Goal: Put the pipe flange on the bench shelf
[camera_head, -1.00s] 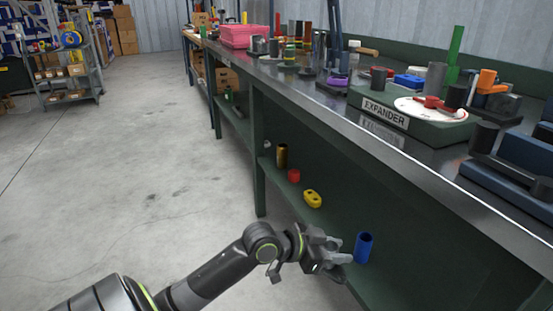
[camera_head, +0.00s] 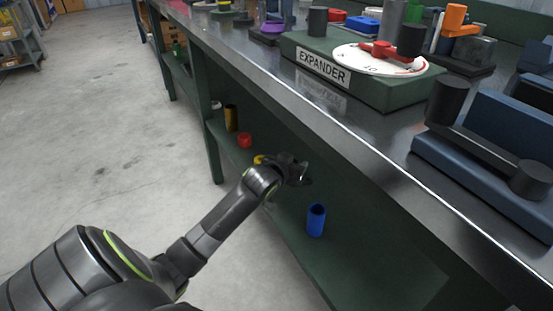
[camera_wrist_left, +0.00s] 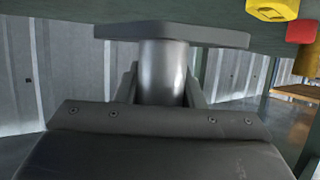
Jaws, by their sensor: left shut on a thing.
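My left gripper (camera_head: 300,172) reaches in at the lower shelf of the bench (camera_head: 283,236), beside the yellow piece and above the blue cylinder in the picture. In the left wrist view it is shut on the grey pipe flange (camera_wrist_left: 163,72), with its fingers on both sides of the round neck. The flange's flat plate (camera_wrist_left: 175,34) lies beyond the fingertips, near the green shelf surface in that view. I cannot tell whether the plate touches the shelf. In the head view the flange is hard to make out at the gripper. My right gripper is not in view.
On the shelf stand a blue cylinder (camera_head: 316,220), a yellow piece (camera_head: 259,159) partly hidden by my arm, a red piece (camera_head: 245,140) and a brass cylinder (camera_head: 231,117). The bench top (camera_head: 370,140) overhangs the shelf. The shelf right of the blue cylinder is bare.

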